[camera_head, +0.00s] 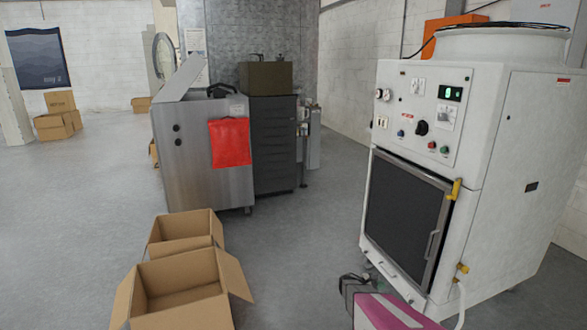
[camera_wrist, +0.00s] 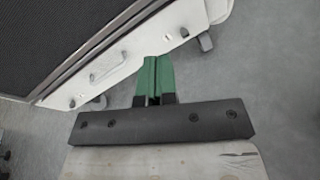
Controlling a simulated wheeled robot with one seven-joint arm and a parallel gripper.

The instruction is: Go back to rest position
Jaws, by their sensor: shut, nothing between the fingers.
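The white ozone washer (camera_head: 525,150) stands at the right in the head view. Its dark-windowed door (camera_head: 402,215) looks shut, with a yellow latch piece (camera_head: 455,190) at the upper right corner. The lower part of the machine also shows in the wrist view (camera_wrist: 125,62). My gripper (camera_wrist: 153,82) has its green fingers together with nothing between them. It is low, in front of the washer's lower edge and apart from the door handle. In the head view my gripper (camera_head: 352,284) is small and partly hidden by my arm, near the bottom.
Two open cardboard boxes (camera_head: 178,285) stand on the floor at lower left. A steel cabinet (camera_head: 205,165) with a red cloth (camera_head: 230,143) stands behind them, beside a dark drawer unit (camera_head: 275,145). Grey floor between the boxes and the washer is clear.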

